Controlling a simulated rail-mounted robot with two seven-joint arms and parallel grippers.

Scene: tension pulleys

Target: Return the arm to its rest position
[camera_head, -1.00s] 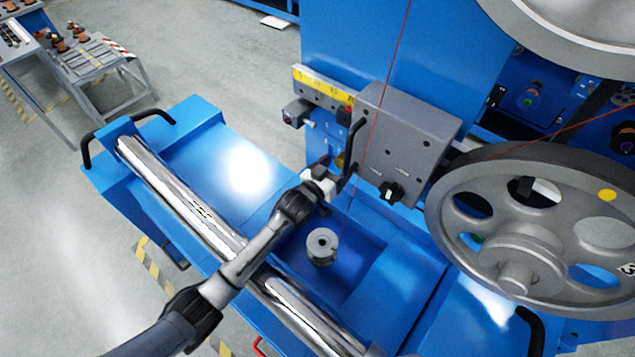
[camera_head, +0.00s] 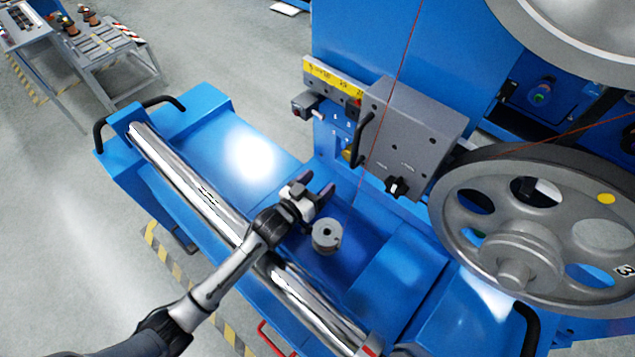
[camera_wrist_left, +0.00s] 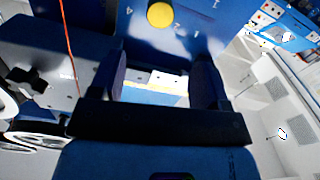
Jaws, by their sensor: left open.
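My left arm comes in from the lower left of the head view and reaches over the chrome roller. My left gripper (camera_head: 318,191) is open and empty, its two fingers apart above the blue machine bed. It is clear of the grey control box (camera_head: 413,137) and its black handle. In the left wrist view the open fingers (camera_wrist_left: 163,85) stand at either side, with blue panel and a yellow knob (camera_wrist_left: 160,14) beyond them. My right gripper is in neither view.
A small grey cylinder (camera_head: 326,237) stands on the bed just below the gripper. The chrome roller (camera_head: 190,187) lies along the bed's front. A large grey pulley wheel (camera_head: 515,250) is at right. A thin red wire (camera_head: 391,95) runs down past the control box. Grey floor is free at left.

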